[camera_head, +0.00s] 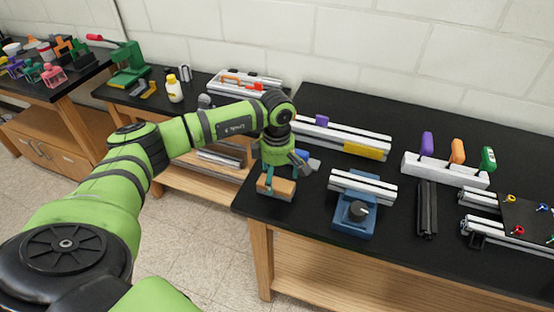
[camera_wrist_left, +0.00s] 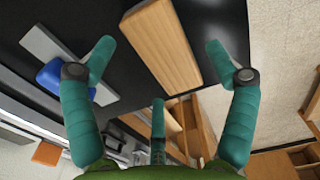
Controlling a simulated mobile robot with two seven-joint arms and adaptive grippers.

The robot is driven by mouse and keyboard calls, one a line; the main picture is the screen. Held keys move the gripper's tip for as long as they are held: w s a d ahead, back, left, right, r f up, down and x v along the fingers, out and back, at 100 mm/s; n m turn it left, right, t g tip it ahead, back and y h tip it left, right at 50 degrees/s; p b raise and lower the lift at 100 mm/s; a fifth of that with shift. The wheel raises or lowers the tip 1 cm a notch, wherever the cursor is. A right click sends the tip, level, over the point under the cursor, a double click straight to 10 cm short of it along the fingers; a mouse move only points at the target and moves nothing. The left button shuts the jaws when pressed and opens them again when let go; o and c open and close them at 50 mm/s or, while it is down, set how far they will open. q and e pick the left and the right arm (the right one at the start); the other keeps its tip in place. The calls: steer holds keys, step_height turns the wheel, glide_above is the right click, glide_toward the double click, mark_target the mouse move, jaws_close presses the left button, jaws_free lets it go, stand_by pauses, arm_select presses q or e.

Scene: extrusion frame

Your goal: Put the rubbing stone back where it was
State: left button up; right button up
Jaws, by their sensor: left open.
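A tan, wood-coloured block (camera_head: 279,188) lies at the left front corner of the black middle table; I cannot tell for sure that it is the rubbing stone. It also shows in the left wrist view (camera_wrist_left: 160,45), between the spread teal fingers. My left gripper (camera_head: 277,176) is over the block, open, with one finger hanging in front of it. In the left wrist view my left gripper (camera_wrist_left: 160,58) has visible gaps on both sides of the block. A grey piece with a blue part (camera_wrist_left: 62,75) lies beside it, near the left finger. My right gripper is not in view.
A blue fixture (camera_head: 354,217) carrying a silver extrusion stands to the right of the block. Behind are a silver rail with a yellow label (camera_head: 366,152) and a rack (camera_head: 445,170) of coloured handles. Dark bars (camera_head: 427,209) lie farther right. The table edge is close to the block.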

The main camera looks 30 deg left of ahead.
mark_target(277, 180)
arm_select(q)
step_height(277, 180, up, 9)
steer(key=b, duration=0.2)
steer(key=shift+b, duration=0.35)
steer(key=shift+r, duration=0.1)
stand_by(1.4)
